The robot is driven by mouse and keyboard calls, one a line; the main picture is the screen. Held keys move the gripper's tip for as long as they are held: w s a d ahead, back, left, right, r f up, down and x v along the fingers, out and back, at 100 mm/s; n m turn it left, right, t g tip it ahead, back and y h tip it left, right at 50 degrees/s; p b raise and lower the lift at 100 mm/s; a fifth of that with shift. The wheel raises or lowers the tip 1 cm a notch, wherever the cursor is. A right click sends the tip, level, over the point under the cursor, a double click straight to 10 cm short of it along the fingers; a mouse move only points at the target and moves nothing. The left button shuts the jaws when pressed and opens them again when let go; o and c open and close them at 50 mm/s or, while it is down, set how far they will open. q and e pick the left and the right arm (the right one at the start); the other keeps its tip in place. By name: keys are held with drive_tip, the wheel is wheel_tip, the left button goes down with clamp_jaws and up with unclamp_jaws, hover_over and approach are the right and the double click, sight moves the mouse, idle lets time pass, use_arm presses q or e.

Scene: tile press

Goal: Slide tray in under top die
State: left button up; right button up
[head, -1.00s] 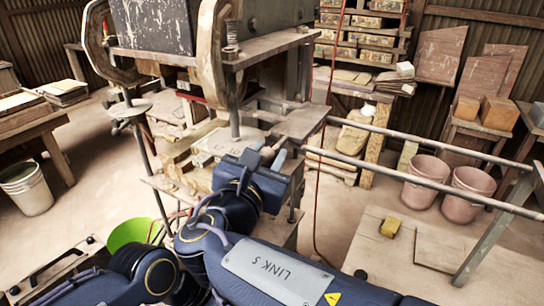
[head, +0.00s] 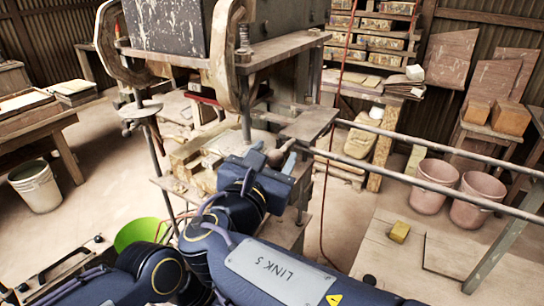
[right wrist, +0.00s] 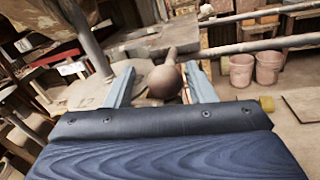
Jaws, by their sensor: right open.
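The press stands in the upper middle of the head view, with its dark speckled top block (head: 170,25) above a pale block (head: 228,143) on the lower bed, perhaps the tray. A rod with a round knob (right wrist: 164,80) shows in the right wrist view, its far end running toward the rails. My right gripper (head: 279,158) is at the bed's front right edge. Its two pale fingers (right wrist: 160,88) stand open on either side of the knob; I cannot tell whether they touch it. My arm hides part of the bed. My left gripper is out of view.
Two long rails (head: 420,183) run right from the press. A red cord (head: 325,190) hangs beside it. Two pink buckets (head: 435,186) and a low table (head: 390,262) with a yellow block (head: 399,232) stand right. A green bowl (head: 135,233) is low left.

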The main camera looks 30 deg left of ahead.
drive_tip(key=s+d+b, duration=0.1)
drive_tip(key=s+b, duration=0.1)
drive_tip(key=s, duration=0.5)
drive_tip(key=shift+s, duration=0.35)
drive_tip(key=shift+d, duration=0.1)
